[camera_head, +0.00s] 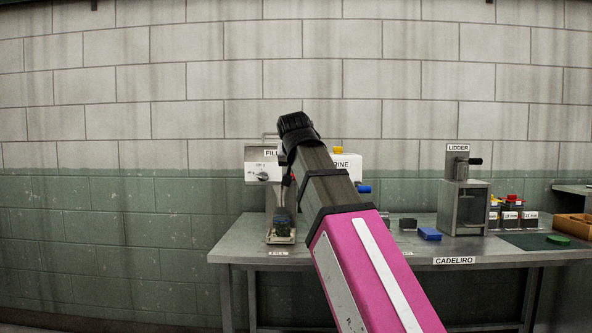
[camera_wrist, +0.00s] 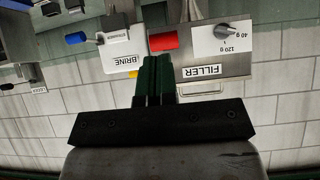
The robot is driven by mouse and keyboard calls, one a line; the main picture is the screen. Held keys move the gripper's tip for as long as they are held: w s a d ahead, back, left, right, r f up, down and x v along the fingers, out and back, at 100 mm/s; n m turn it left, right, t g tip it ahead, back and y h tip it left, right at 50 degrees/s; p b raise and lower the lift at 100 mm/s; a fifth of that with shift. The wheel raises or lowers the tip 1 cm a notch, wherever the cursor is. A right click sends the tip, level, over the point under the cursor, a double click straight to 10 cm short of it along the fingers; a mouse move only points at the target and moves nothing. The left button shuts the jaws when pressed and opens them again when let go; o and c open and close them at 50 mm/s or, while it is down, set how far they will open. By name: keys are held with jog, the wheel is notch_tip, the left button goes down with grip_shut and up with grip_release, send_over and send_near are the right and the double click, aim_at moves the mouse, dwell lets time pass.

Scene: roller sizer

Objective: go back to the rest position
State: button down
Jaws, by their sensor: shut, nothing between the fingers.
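My gripper shows in the wrist view (camera_wrist: 157,62) with its dark green fingers together and nothing between them. It points toward the filler (camera_wrist: 215,55) and the brine machine (camera_wrist: 122,45), which look upside down there. A red part (camera_wrist: 163,41) shows just beyond the fingertips; I cannot tell whether they touch. In the head view my arm reaches up and away over the table (camera_head: 238,245). It partly hides the filler (camera_head: 262,172) and the brine machine (camera_head: 350,165), and my gripper is hidden behind the wrist.
The lidder (camera_head: 465,195) stands on the right of the table. Near it are a blue block (camera_head: 429,234), a dark block (camera_head: 407,224) and small labelled containers (camera_head: 510,216). A wooden tray (camera_head: 575,226) is at the far right. The left floor side is clear.

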jog(key=w+d+f+g, duration=0.2)
jog(key=d+f, duration=0.1)
jog(key=f, duration=0.9)
jog(key=w+d+f+g, duration=0.1)
jog(key=d+f, duration=0.2)
jog(key=f, duration=0.8)
jog(key=w+d+f+g, duration=0.2)
jog(key=f, duration=1)
jog(key=s+d+f+g, duration=0.1)
jog(key=s+d+f, duration=0.2)
jog(key=f, duration=0.7)
jog(key=s+d+f+g, duration=0.2)
jog(key=s+d+f, duration=0.2)
jog(key=f, duration=0.7)
jog(key=s+d+f+g, duration=0.2)
jog(key=s+d+f, duration=0.1)
jog(key=s+f, duration=0.4)
notch_tip(320, 180, down, 3)
jog(key=shift+d+f, duration=0.2)
jog(key=shift+d, duration=0.2)
